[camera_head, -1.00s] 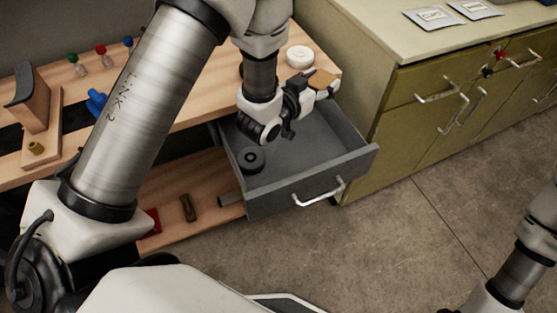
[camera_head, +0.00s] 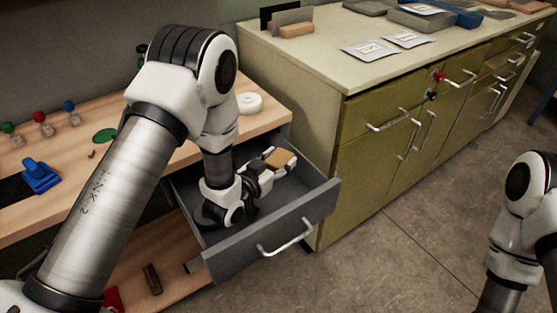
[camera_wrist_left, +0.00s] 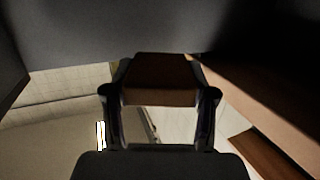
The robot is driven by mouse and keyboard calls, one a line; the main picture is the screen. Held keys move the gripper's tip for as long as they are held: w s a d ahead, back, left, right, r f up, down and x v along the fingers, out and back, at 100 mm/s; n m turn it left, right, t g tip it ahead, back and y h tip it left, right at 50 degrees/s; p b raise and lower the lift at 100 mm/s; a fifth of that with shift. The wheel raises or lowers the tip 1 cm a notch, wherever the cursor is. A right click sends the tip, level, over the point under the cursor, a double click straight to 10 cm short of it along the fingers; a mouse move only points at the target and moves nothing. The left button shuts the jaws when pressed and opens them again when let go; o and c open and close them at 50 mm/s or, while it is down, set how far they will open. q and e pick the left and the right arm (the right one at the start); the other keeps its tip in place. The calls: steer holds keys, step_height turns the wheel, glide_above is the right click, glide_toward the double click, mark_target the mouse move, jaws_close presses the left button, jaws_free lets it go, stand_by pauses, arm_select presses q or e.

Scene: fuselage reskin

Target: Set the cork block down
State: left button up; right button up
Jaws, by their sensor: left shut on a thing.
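The cork block (camera_head: 278,158) is a small tan-brown block held between the fingers of my left gripper (camera_head: 276,164). The gripper is shut on it, inside the outline of the open grey drawer (camera_head: 312,207). In the left wrist view the cork block (camera_wrist_left: 160,80) spans both fingertips of the left gripper (camera_wrist_left: 160,95), in shadow. I cannot tell whether the block touches the drawer's floor. My arm hides part of the drawer. The right arm shows at the right edge, its gripper out of frame.
The wooden bench (camera_head: 262,118) lies above the drawer, with a white roll (camera_head: 249,103) near its end. The olive cabinet (camera_head: 360,170) stands close on the drawer's right. A blue object (camera_head: 40,176) sits on the bench at left. Floor in front is clear.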

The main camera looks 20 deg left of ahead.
arm_select(q)
steer(key=shift+f+b, duration=0.3)
steer(key=shift+f, duration=0.15)
steer(key=shift+s+f, duration=0.1)
steer(key=shift+s, duration=0.05)
steer(key=o, duration=0.9)
steer(key=shift+d, duration=0.1)
steer(key=shift+s+f, duration=0.1)
